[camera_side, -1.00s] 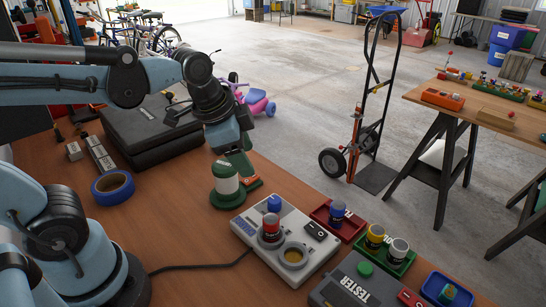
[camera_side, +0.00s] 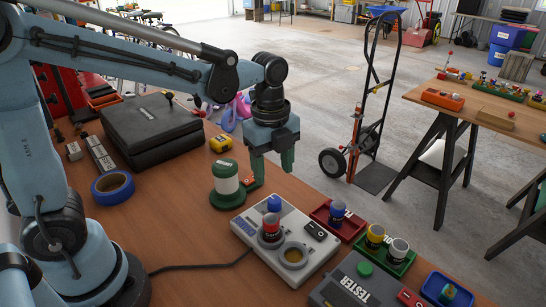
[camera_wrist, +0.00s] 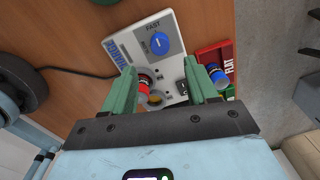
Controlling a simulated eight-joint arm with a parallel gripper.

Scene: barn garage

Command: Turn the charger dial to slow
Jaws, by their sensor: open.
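The charger (camera_side: 243,232) is a pale grey box on the table's front part, with a blue dial (camera_side: 274,203) at its back end. The dial shows from above in the wrist view (camera_wrist: 159,43), with FAST printed on one side and smaller lettering at its lower left. The white mark on the dial is too small to read surely. A red battery (camera_side: 270,227) stands in one charger socket; the other socket (camera_side: 293,254) looks empty. My gripper (camera_side: 273,170) is open and empty above the charger, behind the dial in the side view, touching nothing.
A red tray (camera_side: 345,231) with a blue battery and a green tray (camera_side: 388,264) with two batteries lie right of the charger. A tester (camera_side: 350,285) is in front; a cable runs left.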

